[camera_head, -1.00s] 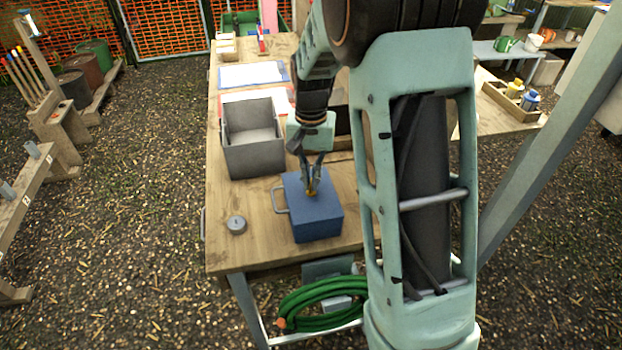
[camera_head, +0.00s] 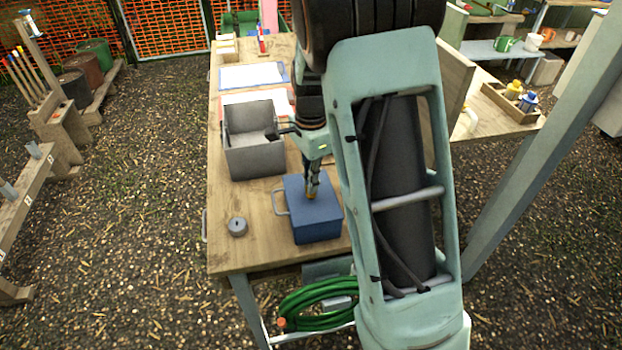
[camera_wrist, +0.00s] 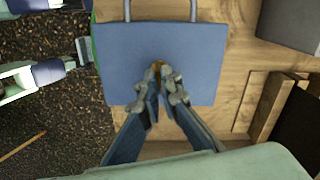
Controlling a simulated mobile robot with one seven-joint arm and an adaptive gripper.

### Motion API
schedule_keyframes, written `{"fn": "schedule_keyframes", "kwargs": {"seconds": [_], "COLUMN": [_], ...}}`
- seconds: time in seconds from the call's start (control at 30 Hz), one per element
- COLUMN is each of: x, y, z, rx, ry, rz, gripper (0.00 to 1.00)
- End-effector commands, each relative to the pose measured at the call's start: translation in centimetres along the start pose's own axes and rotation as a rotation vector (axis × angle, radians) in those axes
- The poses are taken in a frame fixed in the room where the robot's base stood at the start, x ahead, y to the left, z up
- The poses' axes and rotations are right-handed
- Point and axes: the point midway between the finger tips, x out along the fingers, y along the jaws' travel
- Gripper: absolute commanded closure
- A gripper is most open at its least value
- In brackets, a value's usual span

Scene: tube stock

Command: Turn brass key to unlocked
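The blue box (camera_head: 318,222) stands on the wooden table, with a grey handle on its left side in the head view. In the wrist view the blue box (camera_wrist: 205,50) fills the upper middle. The brass key (camera_head: 310,197) is a small yellowish piece on the box top. It shows in the wrist view (camera_wrist: 157,66) between the fingertips, mostly hidden by them. My gripper (camera_head: 311,190) points down onto the box top. In the wrist view my gripper's fingertips (camera_wrist: 162,72) are close together around the key, so they look shut on it.
An open grey bin (camera_head: 255,160) stands behind the box to the left. A small grey round piece (camera_head: 237,227) lies on the table (camera_head: 225,258) left of the box. A green hose (camera_head: 305,305) hangs below the front edge. The table's front left is mostly clear.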

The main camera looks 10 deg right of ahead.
Motion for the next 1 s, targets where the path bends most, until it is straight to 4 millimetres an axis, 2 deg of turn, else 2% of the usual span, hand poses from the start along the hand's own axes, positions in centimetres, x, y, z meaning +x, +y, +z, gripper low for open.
{"fn": "schedule_keyframes", "kwargs": {"seconds": [0.4, 1.0], "x": [-0.16, -0.11], "y": [-0.11, -0.12], "z": [-0.02, -0.07], "rx": [0.234, 0.287], "ry": [0.001, 0.001], "rz": [-0.003, -0.004], "gripper": [1.00, 1.00]}}
